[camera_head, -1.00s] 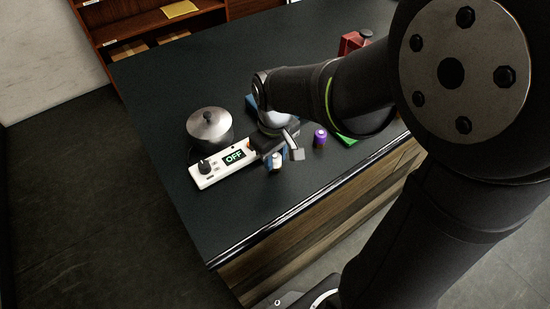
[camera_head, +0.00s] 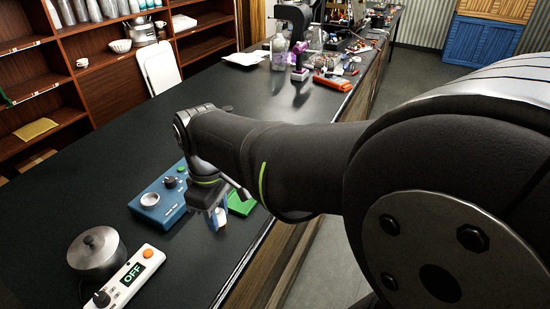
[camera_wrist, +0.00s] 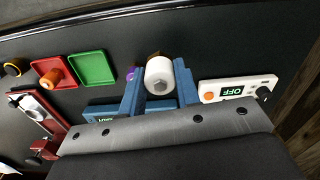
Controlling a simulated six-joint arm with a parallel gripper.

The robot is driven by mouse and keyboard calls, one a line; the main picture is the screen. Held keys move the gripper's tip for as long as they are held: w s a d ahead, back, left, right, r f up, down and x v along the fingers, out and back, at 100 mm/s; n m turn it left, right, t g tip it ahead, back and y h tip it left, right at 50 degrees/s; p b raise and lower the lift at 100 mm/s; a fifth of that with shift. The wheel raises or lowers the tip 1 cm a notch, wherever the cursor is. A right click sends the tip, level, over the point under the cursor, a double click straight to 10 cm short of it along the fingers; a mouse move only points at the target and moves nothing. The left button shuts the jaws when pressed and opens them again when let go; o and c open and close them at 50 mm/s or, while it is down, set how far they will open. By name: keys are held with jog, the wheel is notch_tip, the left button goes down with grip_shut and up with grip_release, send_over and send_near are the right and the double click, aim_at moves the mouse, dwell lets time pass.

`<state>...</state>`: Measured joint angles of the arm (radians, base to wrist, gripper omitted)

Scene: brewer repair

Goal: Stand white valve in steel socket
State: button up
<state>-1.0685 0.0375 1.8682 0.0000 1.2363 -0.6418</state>
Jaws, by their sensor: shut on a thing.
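The white valve (camera_wrist: 159,74) is a short white cylinder with a grey hex end, held between the two blue fingers of my gripper (camera_wrist: 160,88) in the wrist view. In the head view my gripper (camera_head: 217,212) is over the counter near its front edge, and a small pale part shows between the fingers. The round steel socket (camera_head: 150,199) is on top of a blue box (camera_head: 160,208), to the left of my gripper and apart from it. In the wrist view the box (camera_wrist: 100,109) is mostly hidden by my gripper.
A white panel reading OFF (camera_head: 130,275) and a lidded pot (camera_head: 97,252) are at lower left. A green tray (camera_head: 242,203) lies right of my gripper. In the wrist view a red tray (camera_wrist: 45,68) and a purple thing (camera_wrist: 131,73) show. Counter behind the box is clear.

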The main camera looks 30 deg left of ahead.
jog(key=w+a, duration=0.2)
jog(key=a, duration=2.3)
jog(key=shift+s+a+f, duration=0.15)
jog(key=shift+f, duration=1)
jog(key=shift+s+a+f, duration=0.1)
jog(key=shift+f, duration=1.05)
jog(key=shift+f, duration=0.4)
jog(key=shift+f, duration=0.3)
jog(key=shift+f, duration=0.45)
jog(key=o, duration=1.5)
jog(key=shift+o, duration=0.2)
